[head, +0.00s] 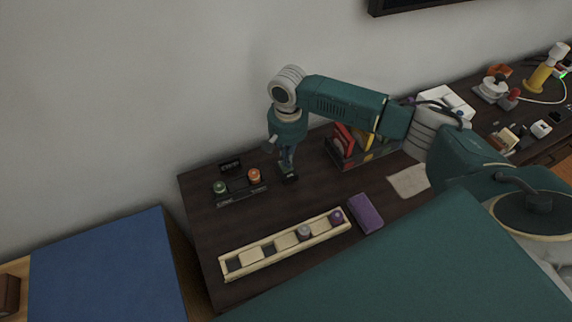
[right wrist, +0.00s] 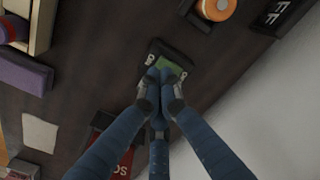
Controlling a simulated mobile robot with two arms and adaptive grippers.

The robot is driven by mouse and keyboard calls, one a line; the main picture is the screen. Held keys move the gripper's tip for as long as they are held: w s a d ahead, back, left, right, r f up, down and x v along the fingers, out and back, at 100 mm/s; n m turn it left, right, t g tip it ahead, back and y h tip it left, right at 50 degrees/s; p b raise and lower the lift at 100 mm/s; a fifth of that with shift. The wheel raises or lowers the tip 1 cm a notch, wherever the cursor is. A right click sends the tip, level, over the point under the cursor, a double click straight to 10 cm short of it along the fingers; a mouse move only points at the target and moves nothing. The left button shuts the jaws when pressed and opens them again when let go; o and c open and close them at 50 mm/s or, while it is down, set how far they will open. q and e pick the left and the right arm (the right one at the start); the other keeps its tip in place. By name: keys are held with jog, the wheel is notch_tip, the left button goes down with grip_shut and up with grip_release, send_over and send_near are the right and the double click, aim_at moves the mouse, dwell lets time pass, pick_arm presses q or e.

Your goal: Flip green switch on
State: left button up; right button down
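The green switch (right wrist: 176,66) is on a small black base (right wrist: 185,82) with white lettering, partly hidden by my fingers in the right wrist view. In the head view, its base (head: 290,179) is a small dark block on the desk, and the green part is hard to make out. My right gripper (head: 287,170) points down at the switch from above. Its fingertips (right wrist: 160,82) are drawn together over the green part, with nothing seen held between them. I cannot tell whether they press on it. The switch's position is unclear. My left gripper is out of view.
A black holder (head: 238,192) with green and orange round pieces stands left of the switch, by a small black sign (head: 231,167). A rack with red and yellow items (head: 352,156) stands right. A wooden tray (head: 285,246) and purple block (head: 366,213) lie in front.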

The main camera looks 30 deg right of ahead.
jog(key=shift+s+f+b, duration=0.1)
jog(key=shift+f+b, duration=0.2)
jog(key=shift+f, duration=0.9)
dwell(0.5)
jog(key=shift+r+p, duration=0.85)
jog(key=shift+p, duration=0.35)
notch_tip(320, 180, up, 5)
jog(key=p, duration=0.6)
jog(key=shift+r+p, duration=0.2)
jog(key=shift+p, duration=0.15)
jog(key=shift+f, duration=0.1)
